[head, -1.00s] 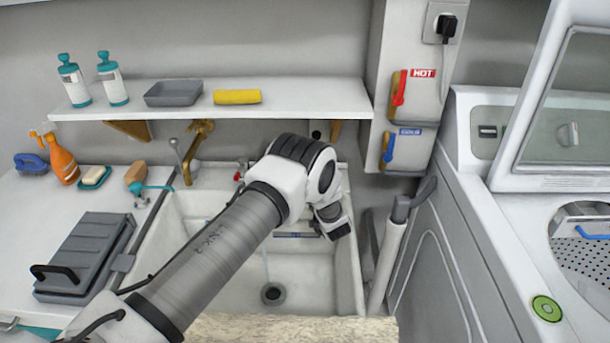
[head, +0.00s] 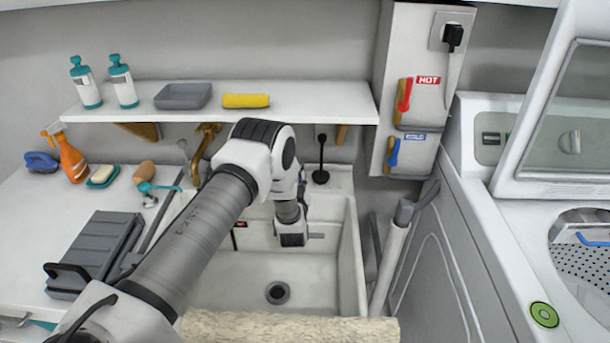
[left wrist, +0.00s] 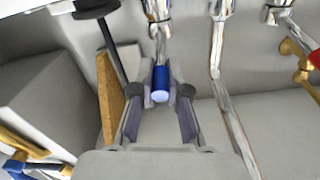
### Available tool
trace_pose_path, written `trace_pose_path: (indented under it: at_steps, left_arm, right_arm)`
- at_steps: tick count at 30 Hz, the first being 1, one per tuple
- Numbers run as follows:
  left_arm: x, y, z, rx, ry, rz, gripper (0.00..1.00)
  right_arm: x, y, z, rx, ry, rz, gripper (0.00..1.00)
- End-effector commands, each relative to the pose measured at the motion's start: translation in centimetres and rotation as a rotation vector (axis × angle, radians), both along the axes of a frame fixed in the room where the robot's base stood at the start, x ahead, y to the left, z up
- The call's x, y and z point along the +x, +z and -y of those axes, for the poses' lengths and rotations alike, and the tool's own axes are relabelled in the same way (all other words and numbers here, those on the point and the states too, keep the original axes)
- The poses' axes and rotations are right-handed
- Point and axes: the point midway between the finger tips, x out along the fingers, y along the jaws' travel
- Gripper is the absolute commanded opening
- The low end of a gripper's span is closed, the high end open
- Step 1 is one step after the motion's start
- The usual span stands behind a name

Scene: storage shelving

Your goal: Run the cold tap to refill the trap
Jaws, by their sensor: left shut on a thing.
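My left gripper (left wrist: 160,108) is shut on the blue-ended cold tap handle (left wrist: 160,85), which sits between its two fingers in the left wrist view. The chrome tap body (left wrist: 158,14) is just beyond it. A chrome spout (left wrist: 219,50) and a second chrome tap (left wrist: 277,12) with a red handle (left wrist: 314,60) are to the right. In the head view my left arm reaches over the white sink (head: 345,262), and its wrist hides the fingertips and tap. The drain (head: 277,292) shows in the basin. No running water can be made out. My right gripper is not in view.
Wall valves with a red lever (head: 404,95) and a blue lever (head: 393,152) are right of the shelf (head: 300,104). A black upright item (head: 320,160) stands behind the sink. A grey box (head: 98,250) and orange bottle (head: 72,157) are on the left counter.

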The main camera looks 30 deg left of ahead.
Motion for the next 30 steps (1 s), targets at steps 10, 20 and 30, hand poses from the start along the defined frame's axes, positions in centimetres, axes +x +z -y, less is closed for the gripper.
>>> trace_pose_path:
  at_steps: [10,20,30]
  left_arm:
    - [-0.3,0.1,-0.5,0.0,-0.059,0.004,0.0]
    - [-0.3,0.0,-0.4,-0.001,-0.058,0.003,0.39]
    - [-2.6,0.0,0.9,-0.001,-0.06,-0.001,0.39]
  right_arm:
    - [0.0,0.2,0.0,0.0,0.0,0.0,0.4]
    - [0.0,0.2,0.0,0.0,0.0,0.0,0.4]
    - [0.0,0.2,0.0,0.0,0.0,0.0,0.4]
